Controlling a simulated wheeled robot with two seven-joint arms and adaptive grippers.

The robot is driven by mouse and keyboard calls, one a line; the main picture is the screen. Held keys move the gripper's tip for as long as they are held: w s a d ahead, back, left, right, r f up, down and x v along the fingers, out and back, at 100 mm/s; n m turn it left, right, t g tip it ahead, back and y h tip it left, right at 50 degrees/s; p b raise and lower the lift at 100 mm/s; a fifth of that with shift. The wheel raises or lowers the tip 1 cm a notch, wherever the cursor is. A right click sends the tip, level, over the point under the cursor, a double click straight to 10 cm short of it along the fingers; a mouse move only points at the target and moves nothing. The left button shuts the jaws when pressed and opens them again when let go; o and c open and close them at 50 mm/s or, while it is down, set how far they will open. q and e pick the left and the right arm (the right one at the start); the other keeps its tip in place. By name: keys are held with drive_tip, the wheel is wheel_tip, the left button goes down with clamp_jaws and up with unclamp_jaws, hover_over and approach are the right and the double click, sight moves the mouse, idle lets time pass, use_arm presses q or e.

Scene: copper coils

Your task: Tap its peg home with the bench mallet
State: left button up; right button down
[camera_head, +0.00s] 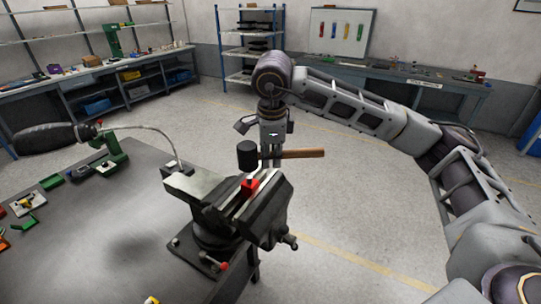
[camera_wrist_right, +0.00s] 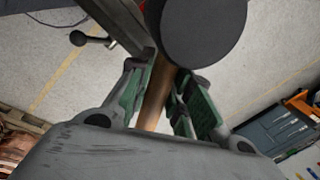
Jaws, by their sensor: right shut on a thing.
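My right gripper (camera_head: 271,152) is shut on the wooden handle of the mallet (camera_head: 303,154), beside its black head. The head (camera_head: 247,155) hangs above a red block (camera_head: 249,186) held in the jaws of the dark bench vise (camera_head: 225,208), and a gap shows between them. In the right wrist view the handle (camera_wrist_right: 157,92) passes between the green-padded fingers (camera_wrist_right: 154,98), and the black head (camera_wrist_right: 203,28) fills the top. I cannot make out the peg. My left gripper is out of view.
The grey workbench (camera_head: 110,235) carries the vise at its right edge. Open floor (camera_head: 350,200) lies to the right; shelves and benches line the walls.

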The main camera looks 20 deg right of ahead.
drive_tip(key=shift+f+b, duration=2.15)
drive_tip(key=shift+f, duration=0.15)
drive_tip(key=shift+r, duration=0.15)
drive_tip(key=shift+r+p, duration=0.75)
drive_tip(key=shift+r, duration=0.95)
